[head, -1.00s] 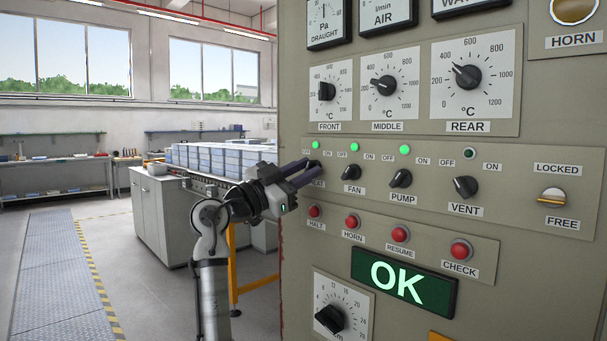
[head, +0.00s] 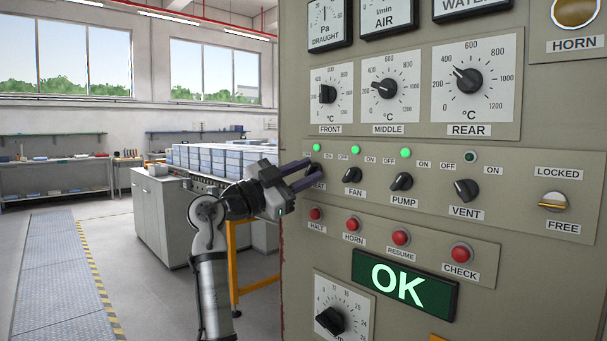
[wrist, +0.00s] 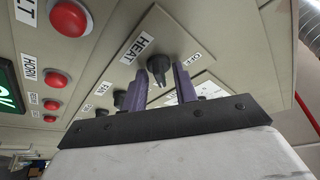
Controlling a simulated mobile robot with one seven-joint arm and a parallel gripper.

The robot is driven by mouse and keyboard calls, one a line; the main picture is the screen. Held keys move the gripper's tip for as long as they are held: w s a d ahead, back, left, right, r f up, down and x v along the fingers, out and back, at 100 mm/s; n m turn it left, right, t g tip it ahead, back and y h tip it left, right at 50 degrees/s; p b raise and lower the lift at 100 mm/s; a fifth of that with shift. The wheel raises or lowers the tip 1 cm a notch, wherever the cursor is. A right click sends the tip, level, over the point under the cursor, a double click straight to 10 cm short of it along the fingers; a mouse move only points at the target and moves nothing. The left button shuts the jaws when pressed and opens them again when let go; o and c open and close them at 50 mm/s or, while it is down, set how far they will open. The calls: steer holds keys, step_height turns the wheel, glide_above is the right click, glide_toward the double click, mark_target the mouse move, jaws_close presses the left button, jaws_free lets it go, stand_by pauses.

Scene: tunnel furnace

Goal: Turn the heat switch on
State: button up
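The heat switch is a black rotary knob (wrist: 157,65) with a HEAT label (wrist: 138,48) and an OFF label beside it in the wrist view. In the head view the knob (head: 316,170) is at the left end of the switch row, partly hidden by my fingers. The green lamp (head: 316,147) above it is lit. My gripper (head: 311,168) is at the panel's left edge. Its two purple fingers stand apart, one on each side of the knob, with gaps visible in the wrist view. The knob's exact pointing direction is hard to tell.
To the right are the fan (head: 353,174), pump (head: 401,181) and vent (head: 466,189) knobs. Fan and pump lamps are lit green; the vent lamp (head: 470,156) is dark. Red buttons (head: 400,238) sit below. A conveyor with grey-blue boxes (head: 215,160) stands behind my arm.

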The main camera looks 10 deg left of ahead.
steer(key=b+v, duration=0.2)
steer(key=v, duration=1.1)
steer(key=shift+s+a, duration=0.2)
steer(key=shift+s, duration=0.1)
steer(key=shift+f, duration=0.15)
